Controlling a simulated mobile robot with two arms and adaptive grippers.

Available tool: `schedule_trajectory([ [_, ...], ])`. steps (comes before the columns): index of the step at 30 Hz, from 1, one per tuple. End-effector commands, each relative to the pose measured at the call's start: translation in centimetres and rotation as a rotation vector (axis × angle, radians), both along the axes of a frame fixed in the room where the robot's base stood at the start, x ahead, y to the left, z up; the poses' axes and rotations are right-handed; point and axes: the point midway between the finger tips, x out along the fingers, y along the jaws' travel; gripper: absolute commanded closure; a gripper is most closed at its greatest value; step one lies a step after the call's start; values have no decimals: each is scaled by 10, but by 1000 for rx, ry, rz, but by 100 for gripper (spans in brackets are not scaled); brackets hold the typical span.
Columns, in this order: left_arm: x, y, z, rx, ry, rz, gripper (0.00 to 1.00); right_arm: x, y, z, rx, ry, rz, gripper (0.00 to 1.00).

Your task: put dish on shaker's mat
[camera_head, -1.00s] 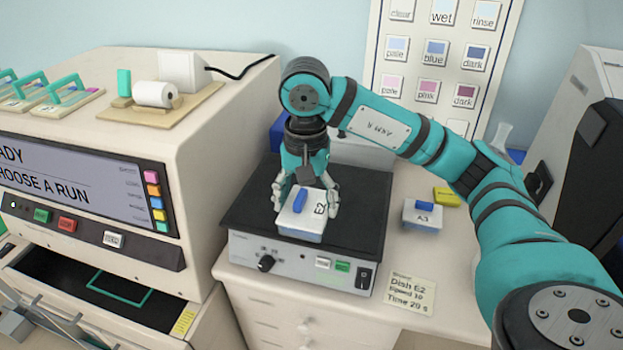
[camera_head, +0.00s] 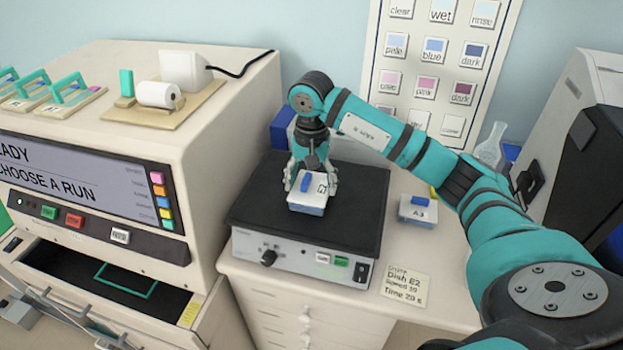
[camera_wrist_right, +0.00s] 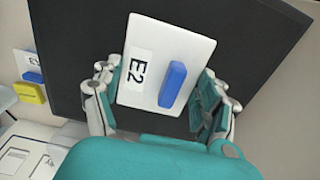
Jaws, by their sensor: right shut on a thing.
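The dish E2 (camera_head: 308,193) has a white lid with a blue handle and a pale blue body. It also shows in the right wrist view (camera_wrist_right: 150,50) with its E2 label. My right gripper (camera_head: 312,180) is shut on the dish, its fingers on two opposite sides. The shaker's black mat (camera_head: 352,205) is below the dish; it also shows in the right wrist view (camera_wrist_right: 75,50). The dish is over the mat, and I cannot tell whether it touches it. My left gripper is not in view.
A second dish, A3 (camera_head: 418,210), stands on the counter right of the shaker, with a yellow block (camera_head: 436,193) behind it. A note (camera_head: 407,286) lies in front. At left, the stainer (camera_head: 215,130) has an open drawer (camera_head: 110,285).

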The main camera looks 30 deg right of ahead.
Motion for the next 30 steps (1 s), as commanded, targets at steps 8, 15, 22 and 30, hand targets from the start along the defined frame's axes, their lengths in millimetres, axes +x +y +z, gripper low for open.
schedule_trajectory([
  [8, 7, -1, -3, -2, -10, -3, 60, 0, 0, -3, 0, 0, 0, 14],
  [15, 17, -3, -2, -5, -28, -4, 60, 0, 0, -3, 0, 0, 0, 1],
  [22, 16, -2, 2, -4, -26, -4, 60, 0, 0, 3, 1, -1, 0, 1],
  [30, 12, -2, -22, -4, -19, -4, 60, 1, 0, 50, 0, -9, 0, 1],
])
